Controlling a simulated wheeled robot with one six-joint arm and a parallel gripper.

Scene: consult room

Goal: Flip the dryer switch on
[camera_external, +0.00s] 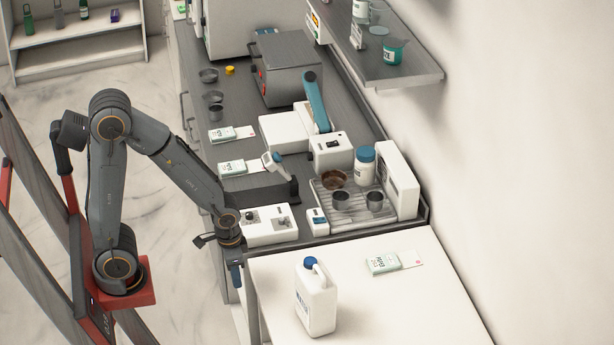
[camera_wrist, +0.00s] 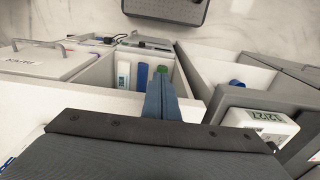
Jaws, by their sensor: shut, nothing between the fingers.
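No label reading dryer is legible. A grey box-shaped appliance (camera_external: 285,68) with a small red spot on its left face stands on the dark counter. A drying rack with a white upright panel (camera_external: 398,180) stands at the counter's near right. I cannot tell which of them is the dryer, and no switch position is readable. My gripper (camera_external: 236,275) points down beside the near left corner of the counter, well apart from both. Its blue fingers (camera_wrist: 160,97) are together and empty in the wrist view.
A white box with a knob (camera_external: 268,226) stands close to my wrist. A white side table (camera_external: 370,310) holds a blue-capped jug (camera_external: 316,298). The wrist view shows grey-white compartments with bottles (camera_wrist: 141,77) and a white device with a display (camera_wrist: 262,122).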

